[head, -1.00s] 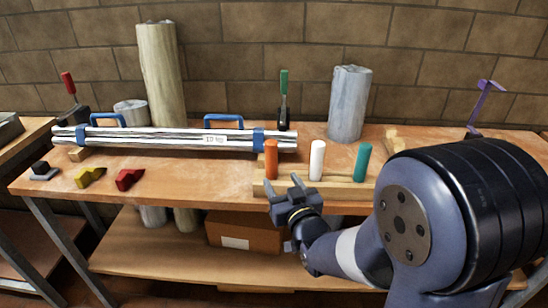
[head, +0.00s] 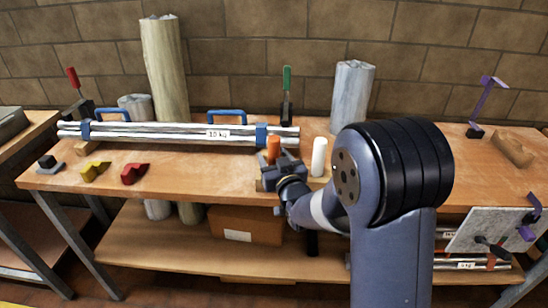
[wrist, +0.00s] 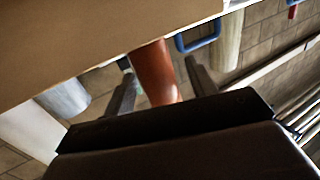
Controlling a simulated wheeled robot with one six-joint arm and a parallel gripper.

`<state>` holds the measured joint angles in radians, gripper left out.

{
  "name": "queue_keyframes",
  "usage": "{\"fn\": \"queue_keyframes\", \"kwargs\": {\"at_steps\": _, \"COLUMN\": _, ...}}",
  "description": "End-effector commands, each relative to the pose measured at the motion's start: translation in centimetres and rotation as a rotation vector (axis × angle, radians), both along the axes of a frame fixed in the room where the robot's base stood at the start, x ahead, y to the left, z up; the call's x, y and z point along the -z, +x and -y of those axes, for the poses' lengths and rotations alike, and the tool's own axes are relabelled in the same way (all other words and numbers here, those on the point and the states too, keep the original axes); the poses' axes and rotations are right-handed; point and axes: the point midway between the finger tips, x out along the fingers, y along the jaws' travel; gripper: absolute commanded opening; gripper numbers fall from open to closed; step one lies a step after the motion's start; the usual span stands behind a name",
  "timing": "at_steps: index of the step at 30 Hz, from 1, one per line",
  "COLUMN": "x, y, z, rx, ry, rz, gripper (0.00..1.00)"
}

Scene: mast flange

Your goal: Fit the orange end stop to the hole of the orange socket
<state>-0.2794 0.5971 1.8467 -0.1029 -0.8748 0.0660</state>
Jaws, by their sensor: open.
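In the wrist view the peg (wrist: 156,75) is between the two open fingers of my gripper (wrist: 159,67), with gaps on both sides. I cannot make out an orange socket with a hole for certain; a small orange spot (head: 491,261) shows low at the right, too small to tell.
A white peg (head: 319,156) stands close right of my gripper. A strapped tube bundle (head: 180,135) lies behind it. Yellow (head: 94,171) and red (head: 133,173) blocks lie left. A pale panel (head: 482,230) with purple clamps stands at the lower right.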

Motion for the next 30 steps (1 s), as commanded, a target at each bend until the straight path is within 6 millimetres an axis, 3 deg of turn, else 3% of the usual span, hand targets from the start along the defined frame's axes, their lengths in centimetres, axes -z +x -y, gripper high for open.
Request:
{"fn": "queue_keyframes", "kwargs": {"at_steps": 3, "x": 0.0, "y": -0.02, "z": 0.0, "rx": 0.0, "ry": 0.0, "rz": 0.0, "gripper": 0.54}}
{"fn": "queue_keyframes", "kwargs": {"at_steps": 22, "x": -0.03, "y": -0.05, "z": 0.01, "rx": 0.0, "ry": 0.0, "rz": 0.001, "gripper": 0.03}}
{"fn": "queue_keyframes", "kwargs": {"at_steps": 30, "x": -0.42, "y": -0.03, "z": 0.01, "rx": 0.0, "ry": 0.001, "rz": 0.003, "gripper": 0.03}}
